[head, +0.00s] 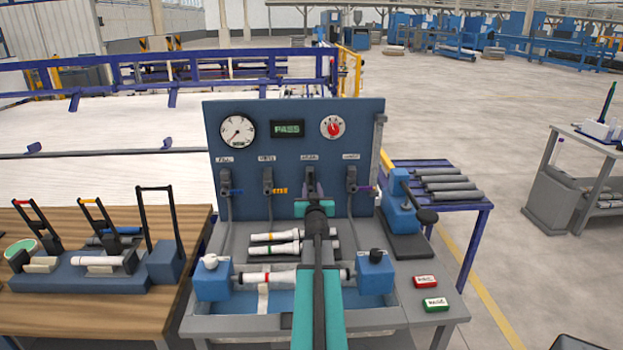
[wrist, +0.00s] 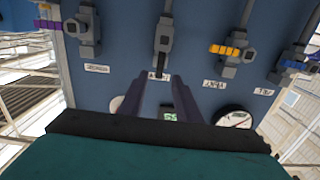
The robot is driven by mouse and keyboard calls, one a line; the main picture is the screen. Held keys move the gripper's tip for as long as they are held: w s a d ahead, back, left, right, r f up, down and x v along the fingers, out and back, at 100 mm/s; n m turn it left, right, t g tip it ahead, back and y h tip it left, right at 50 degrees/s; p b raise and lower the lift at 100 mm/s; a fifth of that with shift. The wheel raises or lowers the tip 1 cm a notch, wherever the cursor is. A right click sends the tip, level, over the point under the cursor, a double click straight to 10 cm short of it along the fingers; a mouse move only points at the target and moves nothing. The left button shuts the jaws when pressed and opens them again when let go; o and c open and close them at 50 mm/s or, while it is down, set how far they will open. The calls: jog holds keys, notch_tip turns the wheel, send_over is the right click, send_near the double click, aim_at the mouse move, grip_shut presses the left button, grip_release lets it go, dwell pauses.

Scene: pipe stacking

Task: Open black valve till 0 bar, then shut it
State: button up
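The black valve (wrist: 163,45) is on the blue panel, third from the left in the head view, where my arm mostly hides it. In the wrist view, which is upside down, it sits just beyond my fingertips. My gripper (wrist: 158,82) is open; its two dark fingers are apart, with a valve label showing between them and nothing held. It also shows in the head view (head: 315,190), in front of the panel. The round pressure gauge (head: 237,130) is at the panel's upper left; its needle is too small to read exactly.
Neighbouring valves carry an orange handle (wrist: 225,49) and a purple handle (wrist: 48,25), close on either side. A red dial (head: 333,127) is at the upper right. A clamped white pipe (head: 268,277) lies below. Red (head: 425,281) and green (head: 436,304) buttons are at the bench's right.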

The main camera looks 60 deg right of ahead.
aim_at(311, 179)
jog(key=shift+p+x, duration=0.55)
jog(key=shift+x, duration=4)
jog(key=shift+c, duration=0.3)
grip_shut()
